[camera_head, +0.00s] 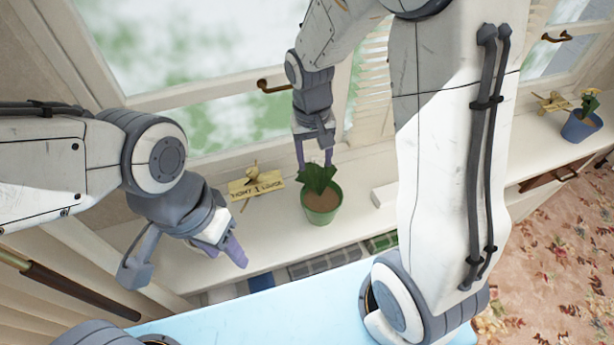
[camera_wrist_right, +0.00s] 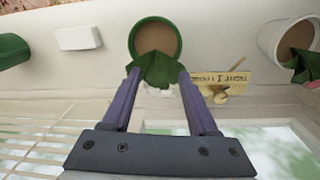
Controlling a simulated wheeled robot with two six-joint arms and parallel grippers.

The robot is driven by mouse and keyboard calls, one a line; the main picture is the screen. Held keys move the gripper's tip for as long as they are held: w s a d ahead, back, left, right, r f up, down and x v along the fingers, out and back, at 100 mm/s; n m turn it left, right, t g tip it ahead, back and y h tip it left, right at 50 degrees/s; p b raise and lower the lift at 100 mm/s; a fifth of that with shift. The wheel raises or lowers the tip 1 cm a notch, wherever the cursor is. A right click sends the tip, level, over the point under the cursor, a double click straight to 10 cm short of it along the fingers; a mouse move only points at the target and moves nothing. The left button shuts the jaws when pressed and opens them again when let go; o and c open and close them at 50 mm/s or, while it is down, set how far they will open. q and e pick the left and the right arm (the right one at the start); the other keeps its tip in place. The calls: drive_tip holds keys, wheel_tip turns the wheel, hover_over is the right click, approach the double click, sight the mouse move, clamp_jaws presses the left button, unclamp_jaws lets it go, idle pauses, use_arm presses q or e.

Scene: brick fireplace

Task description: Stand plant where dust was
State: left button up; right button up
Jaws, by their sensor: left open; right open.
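A leafy plant in a green pot (camera_head: 322,205) stands upright on the white windowsill (camera_head: 285,232). My right gripper (camera_head: 314,163) is open just behind and above it. In the right wrist view, the green pot (camera_wrist_right: 155,22) lies beyond my open fingers, and the leaves (camera_wrist_right: 158,70) show between the fingertips; I cannot tell if they touch. My left gripper (camera_head: 188,262) is open and empty, left of the pot above the sill. A white pot with leaves (camera_wrist_right: 280,38) stands beyond the sign in the wrist view. I see no dust.
A wooden sign (camera_head: 257,186) lies beside the green pot. A white block (camera_head: 383,195) lies on the other side. A blue potted plant (camera_head: 580,125) and another sign (camera_head: 553,101) stand far right. A green object (camera_wrist_right: 12,50) is cut off at the wrist view's edge.

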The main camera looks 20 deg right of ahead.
drive_tip(key=s+a+r+n, duration=0.3)
drive_tip(key=s+a+n, duration=0.1)
drive_tip(key=s, duration=0.5)
drive_tip(key=s+a+r+n+y, duration=0.1)
drive_tip(key=s+a+r+n, duration=0.3)
drive_tip(key=s+a, duration=0.3)
drive_tip(key=s, duration=0.3)
drive_tip(key=shift+s+r+n+y, duration=0.2)
drive_tip(key=shift+n+y, duration=0.1)
drive_tip(key=shift+n, duration=0.1)
